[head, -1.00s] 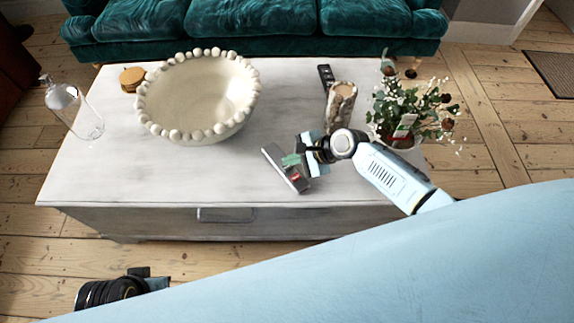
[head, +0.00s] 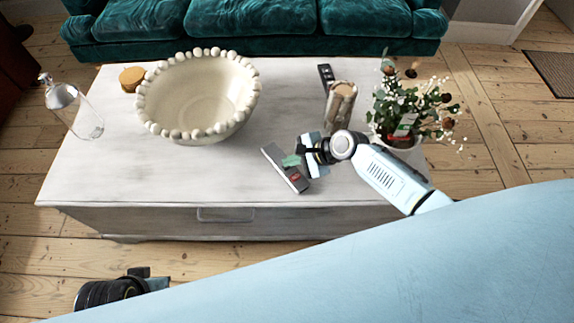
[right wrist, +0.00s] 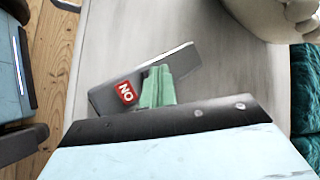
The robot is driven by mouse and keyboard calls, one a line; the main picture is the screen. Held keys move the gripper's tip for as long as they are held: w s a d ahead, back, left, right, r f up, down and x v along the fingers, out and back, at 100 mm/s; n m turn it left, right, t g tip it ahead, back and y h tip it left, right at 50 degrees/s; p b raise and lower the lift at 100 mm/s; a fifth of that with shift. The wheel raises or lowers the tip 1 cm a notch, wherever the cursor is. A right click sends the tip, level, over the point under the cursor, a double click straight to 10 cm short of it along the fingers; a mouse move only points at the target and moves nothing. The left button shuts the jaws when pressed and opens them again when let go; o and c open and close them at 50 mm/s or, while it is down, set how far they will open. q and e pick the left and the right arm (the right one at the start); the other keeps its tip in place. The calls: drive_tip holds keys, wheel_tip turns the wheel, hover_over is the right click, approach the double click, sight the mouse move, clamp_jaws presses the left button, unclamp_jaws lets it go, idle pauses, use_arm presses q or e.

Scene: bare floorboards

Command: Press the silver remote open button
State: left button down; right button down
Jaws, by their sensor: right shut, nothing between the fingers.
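The silver remote (head: 294,179) lies on the white-grey coffee table, right of the bowl, with a red label on its near end. In the right wrist view the fingertips (right wrist: 157,85) hide part of the remote. I cannot tell whether they touch it. My left gripper (head: 150,279) is at the lower left, away from the table; its fingers are not clear.
The coffee table (head: 120,180) holds a cream beaded bowl (head: 205,90), a dark remote (head: 326,76), a patterned vase (head: 341,100) and a potted plant (head: 405,115) close to my right arm. A green sofa (head: 260,20) stands behind. The table's front left is clear.

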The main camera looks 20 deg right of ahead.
drive_tip(key=shift+f, duration=0.5)
idle(0.6)
drive_tip(key=shift+r, duration=0.1)
drive_tip(key=shift+r+p, duration=0.75)
drive_tip(key=shift+p, duration=0.1)
wheel_tip(320, 180, up, 5)
drive_tip(key=p, duration=0.5)
drive_tip(key=shift+r+p, duration=0.1)
drive_tip(key=shift+p, duration=0.25)
idle(2.3)
